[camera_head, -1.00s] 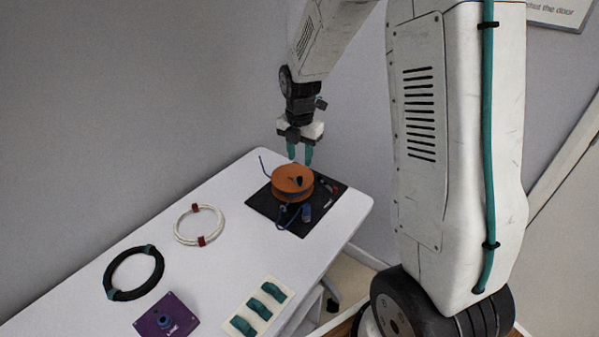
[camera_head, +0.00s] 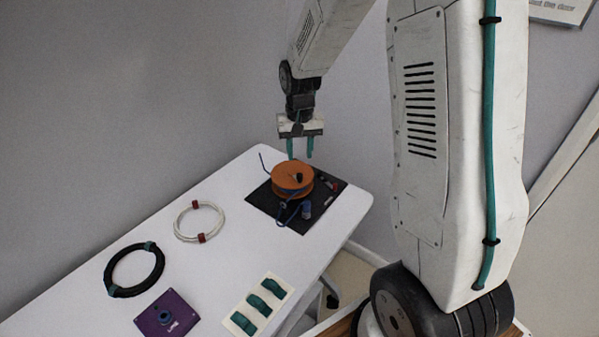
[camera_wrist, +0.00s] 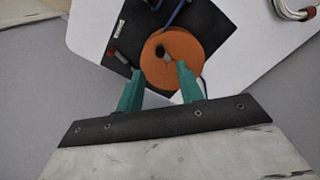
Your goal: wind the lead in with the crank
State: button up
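The orange reel (camera_head: 292,177) lies flat on a black mat (camera_head: 262,200) at the far end of the white table. A small dark crank knob (camera_head: 297,176) stands on its top; it also shows in the wrist view (camera_wrist: 164,54). The blue lead (camera_head: 283,212) runs from the reel over the mat, with a blue plug end (camera_head: 306,209) at the front. My gripper (camera_head: 300,156) is above the reel, pointing down. In the wrist view its two teal fingers (camera_wrist: 160,84) are apart with nothing between them, and the knob is just beyond the tips.
A small red-and-black item (camera_head: 328,184) is on the mat beside the reel.

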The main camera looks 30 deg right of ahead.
aim_at(300, 173)
jog(key=shift+f, duration=3.95)
grip_shut()
